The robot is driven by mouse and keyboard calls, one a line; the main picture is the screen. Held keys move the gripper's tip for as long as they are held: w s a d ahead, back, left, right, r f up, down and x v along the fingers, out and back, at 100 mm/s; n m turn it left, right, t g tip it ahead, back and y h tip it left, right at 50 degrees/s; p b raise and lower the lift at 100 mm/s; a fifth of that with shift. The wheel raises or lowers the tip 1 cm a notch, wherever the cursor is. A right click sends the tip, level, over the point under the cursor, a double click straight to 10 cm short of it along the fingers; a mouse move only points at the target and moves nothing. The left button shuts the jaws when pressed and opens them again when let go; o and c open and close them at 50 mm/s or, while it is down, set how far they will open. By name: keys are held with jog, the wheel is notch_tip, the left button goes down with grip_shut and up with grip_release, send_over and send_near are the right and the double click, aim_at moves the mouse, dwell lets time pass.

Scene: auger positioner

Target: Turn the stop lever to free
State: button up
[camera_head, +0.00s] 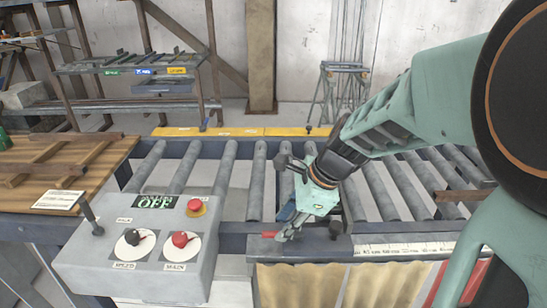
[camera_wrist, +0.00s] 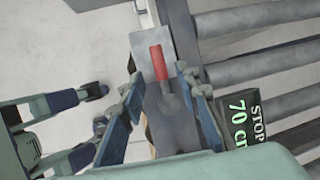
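The stop lever (camera_wrist: 160,62) has a red grip and a grey round hub, set on a grey plate. In the wrist view its red end points up the picture. My gripper (camera_wrist: 157,72) is open, with one blue-padded finger on each side of the lever and gaps showing between pads and grip. In the head view the red tip of the lever (camera_head: 268,235) shows just left of my gripper (camera_head: 283,236), which partly hides the rest. I cannot tell the fingers' exact height over the lever. No "free" marking is readable.
A stop display (camera_wrist: 247,120) reading "STOP 70" stands right of the lever. A grey control box (camera_head: 135,265) with knobs, a red button and an "OFF" display stands at left. Rollers (camera_head: 223,170) lie behind my gripper. A scale strip (camera_head: 405,248) runs along the front right.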

jog(key=shift+x, duration=1.55)
jog(key=shift+c, duration=0.2)
grip_shut()
